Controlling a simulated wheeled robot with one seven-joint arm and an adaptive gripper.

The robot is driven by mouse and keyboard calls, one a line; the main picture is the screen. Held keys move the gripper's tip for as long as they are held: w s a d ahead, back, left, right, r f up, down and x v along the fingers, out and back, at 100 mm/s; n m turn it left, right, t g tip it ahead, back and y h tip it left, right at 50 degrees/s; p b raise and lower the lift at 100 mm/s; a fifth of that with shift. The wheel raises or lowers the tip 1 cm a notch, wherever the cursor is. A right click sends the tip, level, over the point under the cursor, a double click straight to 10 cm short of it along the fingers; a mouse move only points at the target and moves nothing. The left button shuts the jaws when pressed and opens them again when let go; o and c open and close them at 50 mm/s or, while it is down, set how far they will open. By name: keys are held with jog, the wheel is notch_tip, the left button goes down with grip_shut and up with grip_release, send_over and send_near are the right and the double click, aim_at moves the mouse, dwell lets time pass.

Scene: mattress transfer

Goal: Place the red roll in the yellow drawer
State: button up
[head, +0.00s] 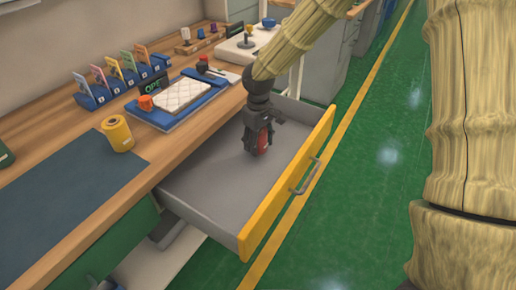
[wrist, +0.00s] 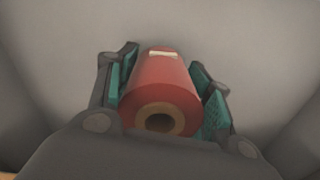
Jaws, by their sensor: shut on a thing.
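The red roll (wrist: 160,85) is between the green-padded fingers of my gripper (wrist: 163,92) in the wrist view, with its brown core end facing the camera. In the head view the red roll (head: 264,141) shows partly behind my gripper (head: 260,148), which is shut on it. Both are inside the open yellow drawer, over its grey floor. The yellow drawer (head: 262,217) has a yellow front with a metal handle and a grey interior. I cannot tell for sure whether the roll touches the drawer floor.
A wooden workbench (head: 145,165) runs along the left, above the drawer. On it are a yellow roll (head: 117,133), a blue tray with a white mattress (head: 182,97) and a rack of several cards (head: 106,80). The rest of the drawer is empty. Green floor (head: 370,190) lies to the right.

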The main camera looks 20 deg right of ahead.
jog(key=shift+s+f, duration=0.1)
jog(key=shift+f, duration=1.35)
jog(key=shift+f, duration=0.2)
jog(key=o, duration=1.2)
notch_tip(320, 180, up, 12)
jog(key=shift+r+p, duration=0.15)
jog(key=shift+p, duration=0.3)
